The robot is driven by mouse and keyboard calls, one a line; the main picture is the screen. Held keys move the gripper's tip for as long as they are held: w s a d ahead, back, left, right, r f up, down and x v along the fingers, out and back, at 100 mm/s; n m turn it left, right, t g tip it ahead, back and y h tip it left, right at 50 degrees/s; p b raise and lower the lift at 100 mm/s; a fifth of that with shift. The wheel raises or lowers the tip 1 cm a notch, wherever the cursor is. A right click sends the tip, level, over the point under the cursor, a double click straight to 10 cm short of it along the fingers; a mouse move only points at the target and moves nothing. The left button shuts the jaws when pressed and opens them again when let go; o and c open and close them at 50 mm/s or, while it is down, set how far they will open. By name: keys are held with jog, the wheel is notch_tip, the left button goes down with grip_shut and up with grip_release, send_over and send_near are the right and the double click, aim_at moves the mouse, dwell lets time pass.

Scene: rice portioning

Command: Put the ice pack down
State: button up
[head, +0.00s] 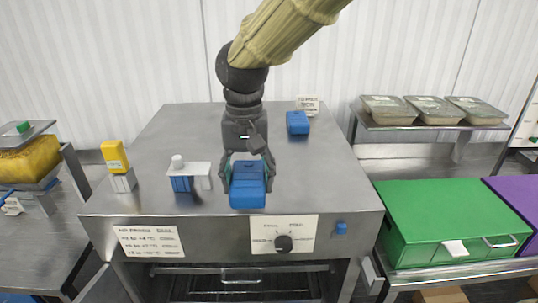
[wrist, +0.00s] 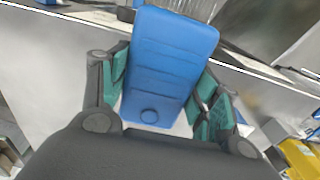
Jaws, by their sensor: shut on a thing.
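A blue ice pack (head: 248,190) is held between the fingers of my gripper (head: 247,180), near the front of the steel counter (head: 180,140) in the head view. In the wrist view the ice pack (wrist: 170,60) is a ribbed blue block with a round cap, between the green finger pads of my gripper (wrist: 160,95). My gripper is shut on it. I cannot tell whether its underside touches the counter. A second blue block (head: 298,122) lies farther back on the counter.
A white holder with blue parts (head: 188,176) and a yellow device on a stand (head: 116,158) are left of my gripper. A dial panel (head: 283,236) is on the counter front. A green box (head: 448,215) and lidded trays (head: 428,110) are at right. The counter's middle has bare room.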

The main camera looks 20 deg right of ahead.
jog(key=w+d+p, duration=0.1)
jog(key=w+d, duration=0.1)
jog(key=w, duration=0.2)
jog(key=w+d+f+p, duration=0.1)
jog(key=w+p, duration=0.1)
jog(key=w, duration=0.1)
jog(key=w+d+p, duration=0.2)
jog(key=w, duration=0.2)
jog(key=shift+w+d+f, duration=0.2)
jog(key=shift+w+d, duration=0.1)
jog(key=shift+w+d+f, duration=0.1)
jog(key=shift+w+d, duration=0.2)
jog(key=shift+s+a+f+p, duration=0.1)
jog(key=shift+s+f+p, duration=0.05)
jog(key=shift+p, duration=0.35)
jog(key=shift+f+p, duration=0.3)
jog(key=shift+f, duration=0.05)
notch_tip(320, 180, down, 2)
jog(key=shift+f+p, duration=0.2)
jog(key=shift+p, duration=0.5)
jog(key=shift+f, duration=0.1)
jog(key=o, duration=1.2)
jog(key=shift+f, duration=0.1)
jog(key=shift+c, duration=0.2)
jog(key=shift+o, duration=0.4)
